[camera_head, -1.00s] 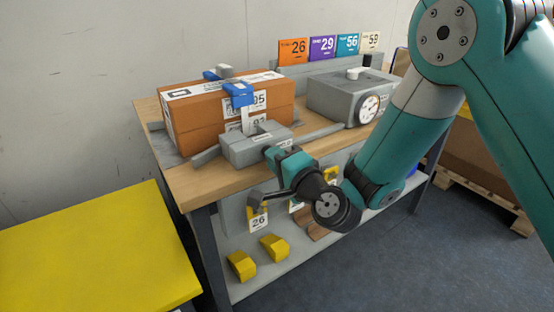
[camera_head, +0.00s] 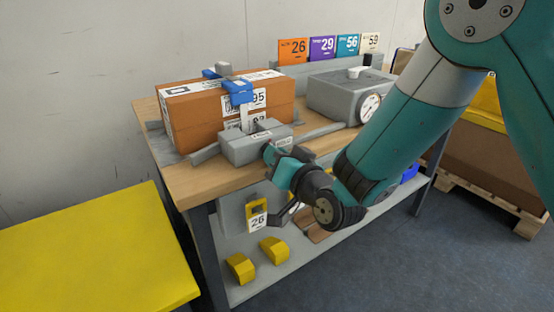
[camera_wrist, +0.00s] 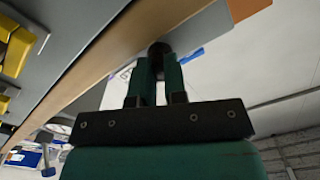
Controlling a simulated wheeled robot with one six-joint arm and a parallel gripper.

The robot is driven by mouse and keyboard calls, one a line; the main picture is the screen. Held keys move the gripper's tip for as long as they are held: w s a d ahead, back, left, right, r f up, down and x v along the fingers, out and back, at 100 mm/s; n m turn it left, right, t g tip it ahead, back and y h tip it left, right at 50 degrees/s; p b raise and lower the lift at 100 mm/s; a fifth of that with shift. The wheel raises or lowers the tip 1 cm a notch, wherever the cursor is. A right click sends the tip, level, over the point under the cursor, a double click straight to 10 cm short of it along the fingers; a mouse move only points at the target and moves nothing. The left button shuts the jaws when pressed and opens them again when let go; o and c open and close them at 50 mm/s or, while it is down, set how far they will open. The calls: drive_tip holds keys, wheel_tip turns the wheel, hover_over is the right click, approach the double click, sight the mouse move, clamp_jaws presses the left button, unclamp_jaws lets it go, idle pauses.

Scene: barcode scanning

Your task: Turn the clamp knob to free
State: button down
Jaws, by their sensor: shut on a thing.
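The grey clamp block (camera_head: 240,148) sits on the wooden bench in front of the orange-brown box (camera_head: 190,120). A blue clamp piece (camera_head: 238,92) rests over the box's top front edge. My gripper (camera_head: 268,153) is at the front right face of the clamp block. In the wrist view my gripper (camera_wrist: 160,70) has its two teal fingers closed around a dark round knob (camera_wrist: 159,50), which sticks out from the grey block (camera_wrist: 195,28). The fingers and wrist hide most of the knob in the head view.
A grey box with a round dial (camera_head: 369,108) stands to the right on the bench (camera_head: 190,185). Numbered cards (camera_head: 322,47) stand behind it. Yellow blocks (camera_head: 274,250) lie on the lower shelf. A yellow surface (camera_head: 90,250) is at the left.

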drive_tip(key=shift+d+n+b, duration=0.1)
drive_tip(key=shift+n+b, duration=1.45)
drive_tip(key=shift+n, duration=0.95)
drive_tip(key=shift+w+n, duration=0.1)
drive_tip(key=shift+n, duration=0.2)
drive_tip(key=c, duration=1.4)
unclamp_jaws()
drive_tip(key=shift+c, duration=0.2)
